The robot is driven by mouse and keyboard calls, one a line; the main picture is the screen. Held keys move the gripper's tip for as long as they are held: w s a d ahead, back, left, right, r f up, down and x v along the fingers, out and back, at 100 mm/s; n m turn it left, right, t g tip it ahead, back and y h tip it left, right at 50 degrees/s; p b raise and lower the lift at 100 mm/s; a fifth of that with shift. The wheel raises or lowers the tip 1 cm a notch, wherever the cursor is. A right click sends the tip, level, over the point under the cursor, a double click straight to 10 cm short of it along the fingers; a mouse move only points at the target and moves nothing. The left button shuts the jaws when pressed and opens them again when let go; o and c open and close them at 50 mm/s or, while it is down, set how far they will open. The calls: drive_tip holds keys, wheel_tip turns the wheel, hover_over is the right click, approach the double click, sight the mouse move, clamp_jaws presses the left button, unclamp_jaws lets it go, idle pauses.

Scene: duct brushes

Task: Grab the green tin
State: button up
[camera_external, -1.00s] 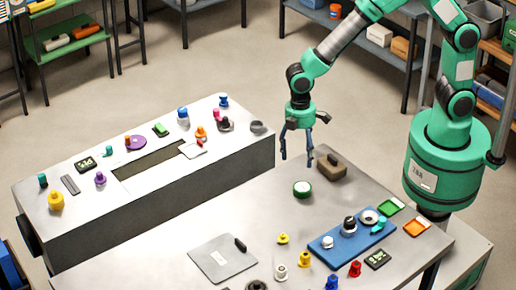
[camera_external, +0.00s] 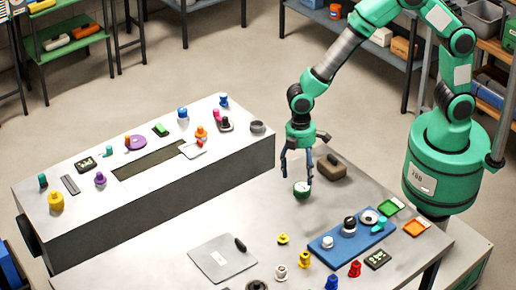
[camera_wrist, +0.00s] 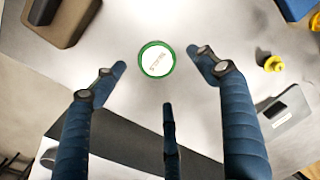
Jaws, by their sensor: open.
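The green tin (camera_external: 302,189) is a small round tin with a white labelled top, on the near metal table. In the wrist view the tin (camera_wrist: 157,59) lies ahead of the fingertips, roughly midway between the two outer fingers. My gripper (camera_external: 297,180) is open and just above the tin, fingers pointing down, partly covering it in the external view. I cannot tell whether a fingertip touches the tin.
A brown block with a dark handle (camera_external: 331,167) stands close behind and right of the tin. A blue board (camera_external: 322,243) with several parts, a yellow piece (camera_external: 283,239) and a grey plate (camera_external: 222,258) lie nearer the front. The table left of the tin is clear.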

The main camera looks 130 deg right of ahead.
sight(301, 187)
drive_tip(key=shift+f, duration=0.6)
drive_tip(key=shift+f, duration=0.1)
drive_tip(key=shift+s+a+f+b, duration=0.1)
drive_tip(key=shift+f+b, duration=0.4)
drive_tip(key=shift+f, duration=0.75)
drive_tip(key=shift+s+a+f+b, duration=0.1)
drive_tip(key=shift+f+b, duration=0.35)
drive_tip(key=shift+f, duration=0.8)
drive_tip(key=shift+w, duration=0.1)
drive_tip(key=c, duration=1.3)
